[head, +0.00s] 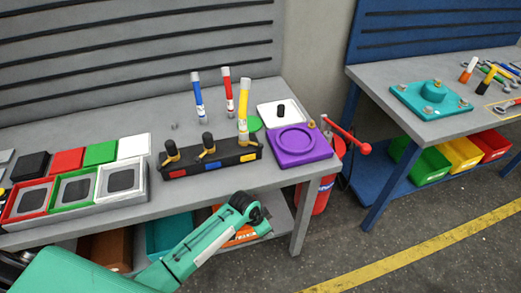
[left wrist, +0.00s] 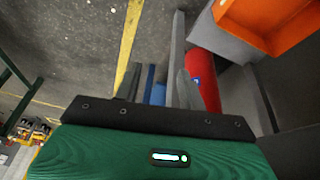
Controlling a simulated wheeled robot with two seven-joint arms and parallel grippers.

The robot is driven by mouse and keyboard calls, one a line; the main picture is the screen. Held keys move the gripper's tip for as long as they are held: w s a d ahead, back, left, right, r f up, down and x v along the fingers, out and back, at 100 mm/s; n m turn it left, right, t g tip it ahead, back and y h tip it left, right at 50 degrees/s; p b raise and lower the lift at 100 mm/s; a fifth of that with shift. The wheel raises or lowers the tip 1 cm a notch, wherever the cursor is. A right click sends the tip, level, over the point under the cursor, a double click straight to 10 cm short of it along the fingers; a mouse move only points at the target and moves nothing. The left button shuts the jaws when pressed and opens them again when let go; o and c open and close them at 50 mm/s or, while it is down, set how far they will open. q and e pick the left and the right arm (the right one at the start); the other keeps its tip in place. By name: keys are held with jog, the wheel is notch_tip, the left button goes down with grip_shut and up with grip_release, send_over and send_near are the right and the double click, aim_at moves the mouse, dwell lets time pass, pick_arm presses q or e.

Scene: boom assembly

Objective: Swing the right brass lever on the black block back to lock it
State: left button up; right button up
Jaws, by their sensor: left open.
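The black block (head: 212,160) stands near the front edge of the grey bench, with red, blue and yellow squares on its front. Two levers with black knobs, a left lever (head: 171,152) and a middle lever (head: 208,146), stand upright on it. At its right end, brass (head: 246,143) shows at the foot of an upright yellow marker (head: 244,105); the right lever's exact pose is unclear there. My left gripper (head: 262,222) is in front of and below the bench edge, apart from the block. It is open and empty in the left wrist view (left wrist: 155,88). My right gripper is out of view.
A purple plate (head: 316,150) and a white tray (head: 270,112) sit right of the block. Blue (head: 198,100) and red (head: 227,95) markers stand behind it. Framed coloured trays (head: 75,190) lie left. A red extinguisher (head: 314,200) stands beside the bench.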

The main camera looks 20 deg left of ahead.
pick_arm(q)
jog(key=w+d+r+m+b, duration=0.2)
jog(key=d+r+m, duration=0.2)
jog(key=r, duration=0.7)
notch_tip(320, 180, up, 26)
jog(key=m+g+y, duration=0.2)
jog(key=m+y, duration=0.1)
jog(key=m, duration=0.4)
send_over(261, 144)
notch_tip(261, 144, down, 6)
jog(key=shift+a+f, duration=0.15)
jog(key=shift+f, duration=0.05)
notch_tip(261, 144, down, 6)
jog(key=shift+r+p, duration=0.2)
jog(key=shift+p, duration=0.25)
jog(key=shift+w+f, duration=0.1)
jog(key=shift+f, duration=0.5)
grip_shut()
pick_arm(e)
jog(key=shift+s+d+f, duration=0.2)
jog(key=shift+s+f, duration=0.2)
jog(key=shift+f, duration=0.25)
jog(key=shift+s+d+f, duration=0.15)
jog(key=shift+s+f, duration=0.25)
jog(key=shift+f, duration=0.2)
